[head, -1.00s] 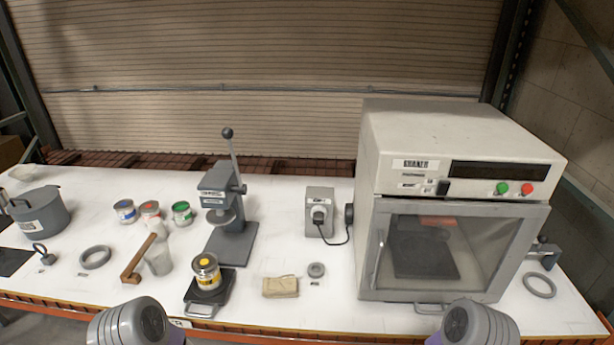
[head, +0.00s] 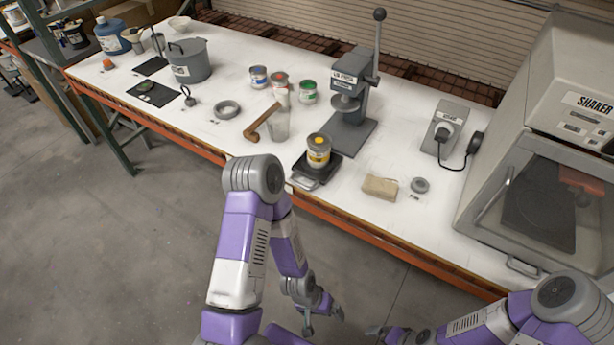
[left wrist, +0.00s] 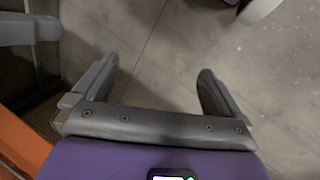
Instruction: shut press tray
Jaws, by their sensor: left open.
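The grey lid press (head: 349,110) stands on the white bench with its lever upright. Its black tray (head: 309,180) is slid out toward the bench's front edge, with a grey handle at the front. A can with a yellow label (head: 318,151) stands upright on the tray. My left gripper (head: 322,320) is low in front of the bench, below its edge and apart from the tray. It is open and empty in the left wrist view (left wrist: 157,70), over bare floor. My right gripper (head: 378,332) shows small at the bottom; its jaws are unclear.
A tan block (head: 380,187) and a grey ring (head: 420,185) lie right of the tray. A cup (head: 276,124) and a brown-handled tool (head: 262,122) are left of it. The shaker (head: 540,180) fills the right. The orange bench edge (head: 370,241) runs between my arms and the tray.

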